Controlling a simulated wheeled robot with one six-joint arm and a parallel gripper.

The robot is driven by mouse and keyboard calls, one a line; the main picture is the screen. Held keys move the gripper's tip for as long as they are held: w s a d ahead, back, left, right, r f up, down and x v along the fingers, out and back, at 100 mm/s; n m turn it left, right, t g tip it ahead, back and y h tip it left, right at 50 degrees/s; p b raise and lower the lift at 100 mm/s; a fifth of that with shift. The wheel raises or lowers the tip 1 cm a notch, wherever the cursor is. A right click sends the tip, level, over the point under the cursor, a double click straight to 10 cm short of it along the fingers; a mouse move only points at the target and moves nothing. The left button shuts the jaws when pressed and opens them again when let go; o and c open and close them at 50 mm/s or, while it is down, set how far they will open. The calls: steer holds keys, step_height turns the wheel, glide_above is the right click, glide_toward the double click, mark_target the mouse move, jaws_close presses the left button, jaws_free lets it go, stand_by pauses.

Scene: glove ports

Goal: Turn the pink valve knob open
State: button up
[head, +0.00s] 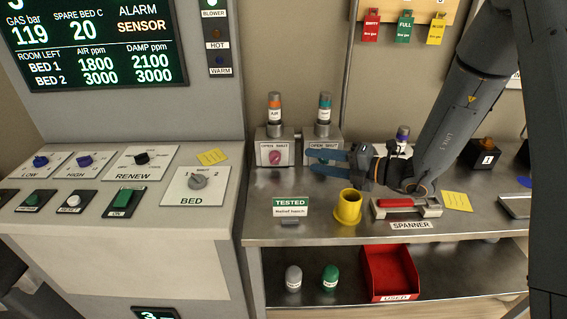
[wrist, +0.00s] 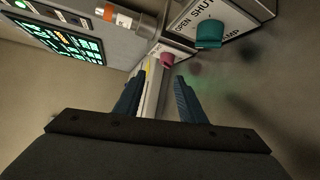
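The pink valve knob (head: 275,157) is on the front of the left grey valve box, under an orange-capped cylinder labelled AIR, beside an OPEN SHUT label. It also shows in the wrist view (wrist: 167,60), ahead of and between the fingertips, apart from them. My gripper (head: 311,161) is to the right of the knob in the head view, in front of the right valve box. Its two blue fingers are spread with nothing between them, as the wrist view (wrist: 157,88) also shows. Which way the pink knob is set is too small to tell.
A teal knob (wrist: 210,33) on the neighbouring valve box is close to the right finger's side. A yellow cup (head: 347,207), a TESTED sign (head: 290,207) and a red-handled spanner holder (head: 406,208) stand on the steel bench. The bench before the pink knob is clear.

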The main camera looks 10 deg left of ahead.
mark_target(278, 159)
steer(key=shift+w+f+b, duration=0.3)
steer(key=shift+f+b, duration=0.4)
steer(key=shift+f, duration=0.25)
steer(key=p+x, duration=0.3)
steer(key=x, duration=0.9)
steer(key=shift+c, duration=0.2)
steer(key=c, duration=0.7)
